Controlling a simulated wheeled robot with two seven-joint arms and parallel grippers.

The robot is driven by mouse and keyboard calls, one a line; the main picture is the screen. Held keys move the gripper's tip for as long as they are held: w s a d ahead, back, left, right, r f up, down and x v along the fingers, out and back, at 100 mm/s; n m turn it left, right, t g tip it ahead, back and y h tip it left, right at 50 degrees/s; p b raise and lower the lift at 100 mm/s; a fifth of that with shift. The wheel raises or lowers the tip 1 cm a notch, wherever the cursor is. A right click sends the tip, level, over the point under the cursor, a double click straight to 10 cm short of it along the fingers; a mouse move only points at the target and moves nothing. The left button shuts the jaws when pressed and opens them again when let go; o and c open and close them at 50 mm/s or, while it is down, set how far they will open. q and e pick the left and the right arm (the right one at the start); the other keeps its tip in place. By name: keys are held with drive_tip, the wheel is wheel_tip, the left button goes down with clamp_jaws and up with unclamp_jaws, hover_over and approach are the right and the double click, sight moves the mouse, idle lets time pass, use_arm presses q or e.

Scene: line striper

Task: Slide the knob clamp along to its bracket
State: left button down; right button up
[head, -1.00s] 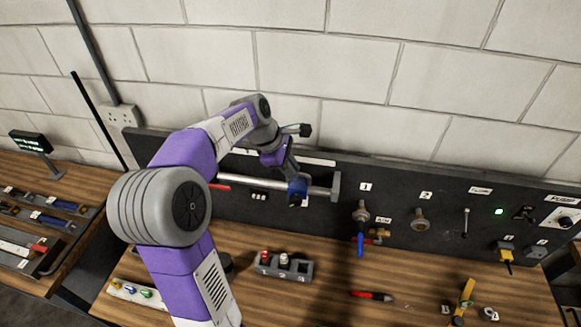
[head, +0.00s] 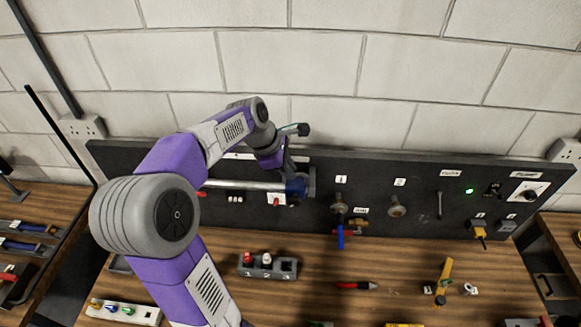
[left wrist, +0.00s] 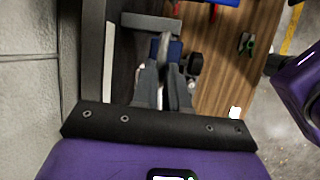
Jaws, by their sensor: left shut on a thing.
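The knob clamp (head: 296,187) is a blue block on a silver rail (head: 245,185) fixed along the dark back panel. It sits at the rail's right end, close beside the grey end bracket (head: 312,180); I cannot tell whether they touch. My left gripper (head: 291,174) reaches down to the clamp from above and is shut on it. In the left wrist view, the gripper fingers (left wrist: 162,88) close in front of the blue clamp (left wrist: 174,49), with the grey bracket (left wrist: 150,22) just beyond. The fingers hide part of the clamp. My right gripper is not in view.
Valves (head: 339,205) with a blue handle below, a second valve knob (head: 397,207) and switches stand on the panel to the right. A grey block with a red knob (head: 267,265) and a red-black pen (head: 356,285) lie on the wooden bench (head: 390,260).

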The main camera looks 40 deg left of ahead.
use_arm(q)
drive_tip(key=shift+w+r, duration=0.15)
drive_tip(key=c, duration=1.2)
unclamp_jaws()
drive_tip(key=shift+d, duration=0.2)
drive_tip(key=shift+o, duration=0.2)
drive_tip(key=shift+a, duration=0.1)
drive_tip(key=shift+r, duration=0.1)
drive_tip(key=v, duration=0.7)
